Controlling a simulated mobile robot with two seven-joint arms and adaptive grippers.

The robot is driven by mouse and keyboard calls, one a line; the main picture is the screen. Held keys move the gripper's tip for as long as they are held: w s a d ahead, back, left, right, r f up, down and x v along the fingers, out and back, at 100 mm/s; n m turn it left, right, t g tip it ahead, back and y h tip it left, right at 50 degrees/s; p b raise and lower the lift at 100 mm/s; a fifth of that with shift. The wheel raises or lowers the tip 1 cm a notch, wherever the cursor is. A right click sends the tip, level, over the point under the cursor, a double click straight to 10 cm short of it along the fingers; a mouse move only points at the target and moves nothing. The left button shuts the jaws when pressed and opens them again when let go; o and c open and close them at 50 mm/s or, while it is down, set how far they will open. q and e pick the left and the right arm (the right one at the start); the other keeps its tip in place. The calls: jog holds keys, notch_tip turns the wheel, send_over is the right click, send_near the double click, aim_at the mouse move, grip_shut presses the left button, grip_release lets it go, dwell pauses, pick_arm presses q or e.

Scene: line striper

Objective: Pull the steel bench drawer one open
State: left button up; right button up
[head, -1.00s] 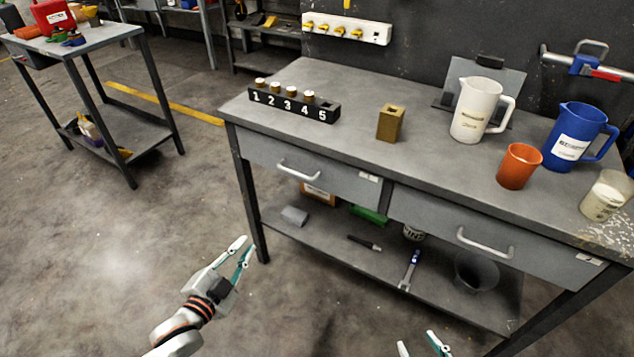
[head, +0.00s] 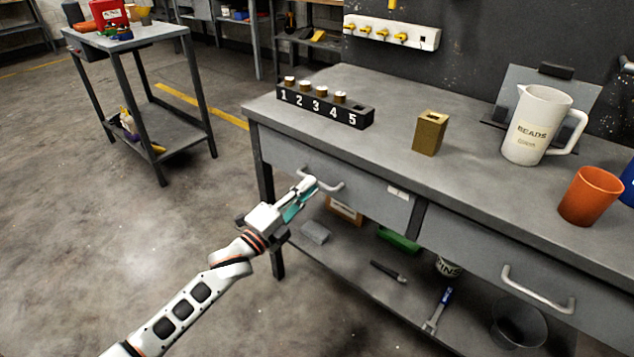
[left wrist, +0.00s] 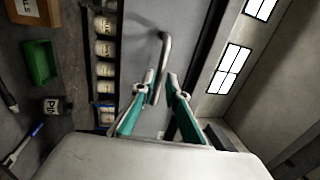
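The steel bench (head: 400,110) has two grey drawers side by side. The left drawer (head: 372,195) looks closed, its front level with the bench front, with a bar handle (head: 334,188) and a small label. Its number is too small to read. My left gripper (head: 310,186) is at the left end of this handle. In the left wrist view the handle (left wrist: 165,50) runs between the two teal fingers of my left gripper (left wrist: 160,80), which stand apart on either side of it. I cannot tell whether either finger touches it. My right gripper is out of view.
On the bench top stand a numbered block (head: 325,108), a brass-coloured block (head: 430,133), a white jug (head: 537,125) and an orange cup (head: 590,195). The right drawer's handle (head: 538,290) is at lower right. A lower shelf holds tools.

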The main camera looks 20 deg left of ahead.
pick_arm(q)
jog(key=x, duration=0.2)
jog(key=shift+w+d, duration=0.15)
jog(key=shift+w, duration=0.25)
jog(key=shift+w+d, duration=0.1)
jog(key=shift+w, duration=0.1)
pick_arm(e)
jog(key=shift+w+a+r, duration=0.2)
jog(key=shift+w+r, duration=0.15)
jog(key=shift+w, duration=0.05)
pick_arm(q)
jog(key=c, duration=0.4)
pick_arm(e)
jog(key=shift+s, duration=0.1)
